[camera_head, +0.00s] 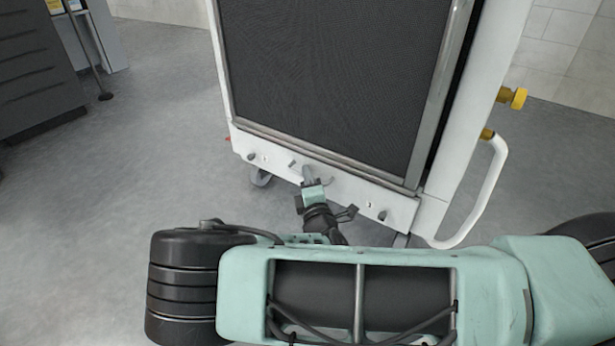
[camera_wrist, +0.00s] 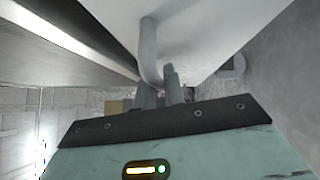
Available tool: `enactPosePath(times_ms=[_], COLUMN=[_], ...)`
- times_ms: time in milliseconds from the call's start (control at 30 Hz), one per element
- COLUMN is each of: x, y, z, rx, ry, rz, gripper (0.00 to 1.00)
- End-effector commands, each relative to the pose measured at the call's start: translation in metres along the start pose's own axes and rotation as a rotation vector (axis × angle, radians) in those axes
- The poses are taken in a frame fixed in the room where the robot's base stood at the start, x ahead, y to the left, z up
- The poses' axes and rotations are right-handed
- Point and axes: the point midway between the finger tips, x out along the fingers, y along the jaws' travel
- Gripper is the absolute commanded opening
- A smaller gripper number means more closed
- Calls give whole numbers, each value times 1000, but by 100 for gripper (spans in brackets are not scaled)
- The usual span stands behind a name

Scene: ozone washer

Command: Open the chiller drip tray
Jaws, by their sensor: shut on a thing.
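The chiller drip tray (camera_head: 349,191) is a low white front panel under the chiller's dark mesh grille (camera_head: 335,75). A short grey handle (camera_head: 292,164) sticks out near the panel's middle; it also shows in the wrist view as a curved grey bar (camera_wrist: 149,50). My gripper (camera_head: 308,173) is at this handle, with its fingers (camera_wrist: 160,93) shut on it. The exact contact is partly hidden by the fingers. I cannot tell from these frames whether the tray stands out from the chiller body.
Small dark knobs (camera_head: 382,215) sit on the panel's ends. A white tubular rail (camera_head: 494,190) and yellow fittings (camera_head: 514,97) stick out at the chiller's right. A dark cabinet (camera_head: 40,65) stands at far left. Grey floor (camera_head: 150,150) is clear to the left.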

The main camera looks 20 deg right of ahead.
Motion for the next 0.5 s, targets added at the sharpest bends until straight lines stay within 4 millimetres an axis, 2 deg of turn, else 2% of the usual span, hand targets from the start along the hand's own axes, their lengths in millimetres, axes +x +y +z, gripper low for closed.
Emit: enactPosePath(times_ms=[267, 500], x=[-11, -32], y=[10, 17], z=[-11, -31], rx=[2, 2], ry=[3, 2], rz=[-5, -6], gripper=[0, 0])
